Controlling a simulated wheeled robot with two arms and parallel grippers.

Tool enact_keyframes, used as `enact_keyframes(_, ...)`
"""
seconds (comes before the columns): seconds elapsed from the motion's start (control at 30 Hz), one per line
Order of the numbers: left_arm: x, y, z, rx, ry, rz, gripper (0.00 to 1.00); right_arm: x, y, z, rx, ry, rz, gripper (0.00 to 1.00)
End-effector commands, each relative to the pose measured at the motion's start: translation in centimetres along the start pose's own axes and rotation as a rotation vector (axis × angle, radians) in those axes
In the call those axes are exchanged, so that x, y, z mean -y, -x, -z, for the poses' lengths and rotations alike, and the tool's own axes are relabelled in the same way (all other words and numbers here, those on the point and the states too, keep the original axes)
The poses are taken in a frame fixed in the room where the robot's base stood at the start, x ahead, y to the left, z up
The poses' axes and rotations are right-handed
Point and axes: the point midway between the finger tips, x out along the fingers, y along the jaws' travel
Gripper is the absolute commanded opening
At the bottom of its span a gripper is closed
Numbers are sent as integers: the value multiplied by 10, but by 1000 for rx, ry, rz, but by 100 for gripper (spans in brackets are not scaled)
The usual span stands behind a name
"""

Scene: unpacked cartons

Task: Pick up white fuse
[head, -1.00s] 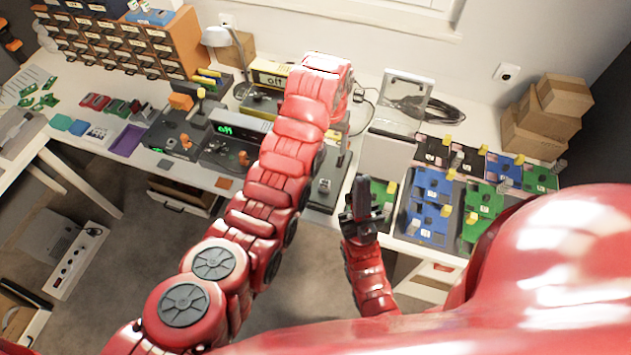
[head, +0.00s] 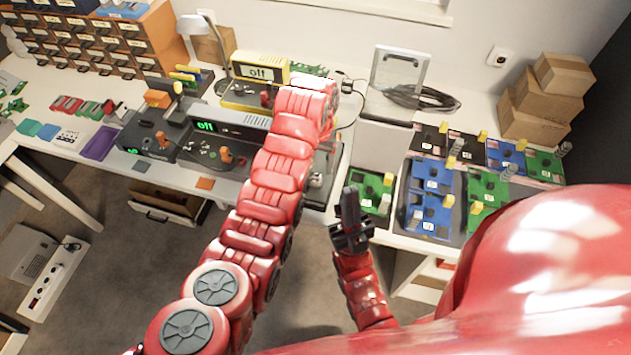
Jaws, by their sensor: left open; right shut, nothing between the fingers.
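Small pale grey-white upright pieces stand among the circuit boards at the right, one near the black board (head: 456,148), one near the blue boards (head: 509,172). They may be white fuses, but they are too small to tell. Similar yellow pieces (head: 448,201) stand on the boards. My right gripper (head: 350,203) is shut and empty, pointing up at the table's front edge, left of the blue boards and just in front of a green board (head: 372,190). My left arm reaches across the middle to the back of the table; its gripper is hidden behind its own links.
Black devices with green displays (head: 205,126) and a yellow display box (head: 262,69) stand left of and behind my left arm. Cartons (head: 545,95) are stacked at the back right.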

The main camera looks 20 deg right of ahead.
Motion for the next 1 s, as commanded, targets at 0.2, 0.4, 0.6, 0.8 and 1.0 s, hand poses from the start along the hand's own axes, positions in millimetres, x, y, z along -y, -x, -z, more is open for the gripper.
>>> enact_keyframes(0.2,5,-26,-2,4,1,1,72,-1,-23,4,0,0,0,0)
enact_keyframes(0.4,4,-44,-2,2,0,1,72,-1,-26,4,0,0,0,0)
enact_keyframes(0.6,4,-47,0,-2,0,1,72,-1,-26,4,0,0,0,0)
enact_keyframes(0.8,4,-47,0,-3,0,1,53,-1,-26,4,0,0,0,0)
enact_keyframes(1.0,4,-47,0,-3,0,1,17,-1,-26,4,0,0,0,0)
